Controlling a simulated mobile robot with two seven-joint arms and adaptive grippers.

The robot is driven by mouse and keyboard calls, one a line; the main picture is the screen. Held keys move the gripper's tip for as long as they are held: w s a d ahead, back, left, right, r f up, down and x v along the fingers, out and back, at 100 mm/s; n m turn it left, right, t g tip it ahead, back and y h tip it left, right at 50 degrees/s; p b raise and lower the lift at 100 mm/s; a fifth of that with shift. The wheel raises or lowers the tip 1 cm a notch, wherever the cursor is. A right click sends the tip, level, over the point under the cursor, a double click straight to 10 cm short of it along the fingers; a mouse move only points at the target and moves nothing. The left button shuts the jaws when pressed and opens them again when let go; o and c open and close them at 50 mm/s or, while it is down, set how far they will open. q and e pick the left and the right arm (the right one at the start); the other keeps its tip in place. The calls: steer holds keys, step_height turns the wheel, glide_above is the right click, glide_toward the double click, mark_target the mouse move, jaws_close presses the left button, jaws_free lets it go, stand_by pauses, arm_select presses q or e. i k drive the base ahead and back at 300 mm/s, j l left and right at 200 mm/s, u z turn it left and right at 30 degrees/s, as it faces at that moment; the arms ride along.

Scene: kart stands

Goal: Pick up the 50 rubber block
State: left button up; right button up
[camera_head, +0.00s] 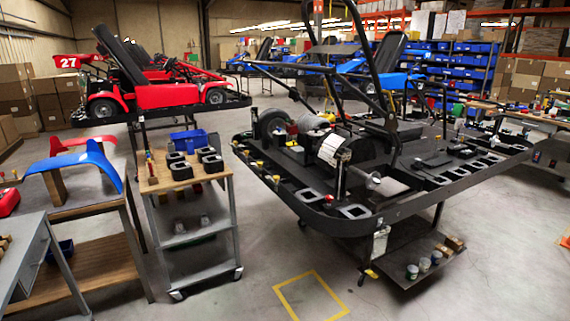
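Several black rubber blocks with hollow square tops stand on the wooden top of a small grey cart (150,184). The front left block (181,175) and the front right block (212,167) show most clearly, with others close behind them. Similar black square blocks sit along the rim of the large black kart stand, one at its front corner (353,216) and others along its right side. No number is readable on any block, so I cannot tell which is the 50 block. Neither of my grippers is in view.
A blue bin (189,140) sits behind the blocks on the cart. A table with red and blue curved panels (80,160) stands at the left. The large kart stand (420,207) fills the right. Open floor with a yellow square (312,297) lies in front between them.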

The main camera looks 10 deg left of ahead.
mark_target(202, 152)
steer(key=i+j+u, duration=0.15)
steer(key=i+u, duration=1.45)
steer(key=i, duration=0.85)
steer(key=i+z, duration=0.1)
steer(key=z, duration=0.3)
steer(key=i+z, duration=0.15)
steer(key=z, duration=0.25)
steer(key=i+l, duration=0.25)
steer(key=i, duration=0.1)
